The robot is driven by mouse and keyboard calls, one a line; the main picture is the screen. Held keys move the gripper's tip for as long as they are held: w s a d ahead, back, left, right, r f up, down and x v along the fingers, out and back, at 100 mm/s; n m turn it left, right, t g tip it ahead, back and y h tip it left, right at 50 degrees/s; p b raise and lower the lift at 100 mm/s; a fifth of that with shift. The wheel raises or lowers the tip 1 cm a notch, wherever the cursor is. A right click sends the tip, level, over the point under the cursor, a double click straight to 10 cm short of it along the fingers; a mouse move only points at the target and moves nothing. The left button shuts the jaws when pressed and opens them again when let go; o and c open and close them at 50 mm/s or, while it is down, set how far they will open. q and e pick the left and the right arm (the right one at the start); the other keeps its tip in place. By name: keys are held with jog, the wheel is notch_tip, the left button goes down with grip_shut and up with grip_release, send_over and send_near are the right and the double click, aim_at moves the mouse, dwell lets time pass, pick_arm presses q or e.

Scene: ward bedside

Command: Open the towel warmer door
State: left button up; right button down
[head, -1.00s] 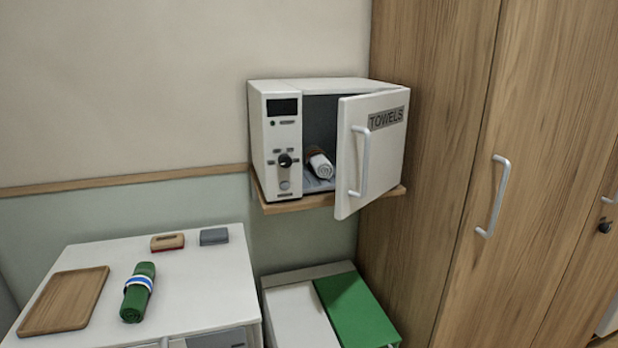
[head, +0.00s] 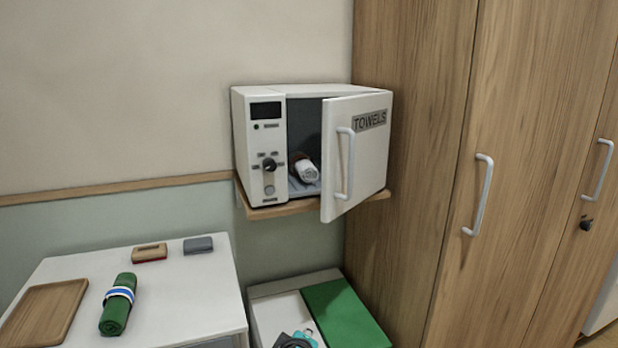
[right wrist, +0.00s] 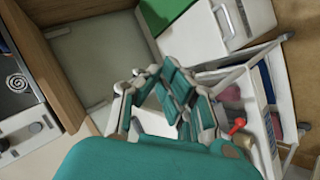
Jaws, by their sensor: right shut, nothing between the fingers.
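The towel warmer (head: 262,150) is a white box on a wooden wall shelf, with a display and a knob on its left panel. Its door (head: 370,150), labelled TOWELS, stands partly open, swung out with its free edge at the left. A pale vertical handle (head: 345,165) is on that edge. A rolled white towel (head: 307,171) lies inside. My right gripper (right wrist: 157,75) is shut and empty in the right wrist view. A teal and dark grey part of my arm (head: 296,341) shows at the bottom of the head view, below the warmer and apart from the door. My left gripper is not in view.
A white cabinet top (head: 185,290) at lower left holds a wooden tray (head: 45,312), a rolled green towel (head: 118,305) and two small blocks. A white and green unit (head: 345,315) stands below the warmer. A tall wooden wardrobe (head: 425,200) closes off the right side.

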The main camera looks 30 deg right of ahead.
jog(key=w+d+r+n+t+h, duration=0.1)
jog(key=w+r+h, duration=0.45)
jog(key=r, duration=1.05)
jog(key=w+d+r+n+t+h, duration=0.1)
jog(key=w+r+h, duration=0.2)
jog(key=w+r, duration=0.85)
jog(key=s+d+r+p, duration=0.1)
jog(key=d+r+p, duration=0.2)
jog(key=d, duration=0.6)
jog(key=shift+s+d+r+p, duration=0.25)
jog(key=shift+s+p, duration=0.05)
jog(key=shift+p, duration=0.85)
jog(key=shift+y, duration=0.25)
jog(key=shift+n, duration=0.3)
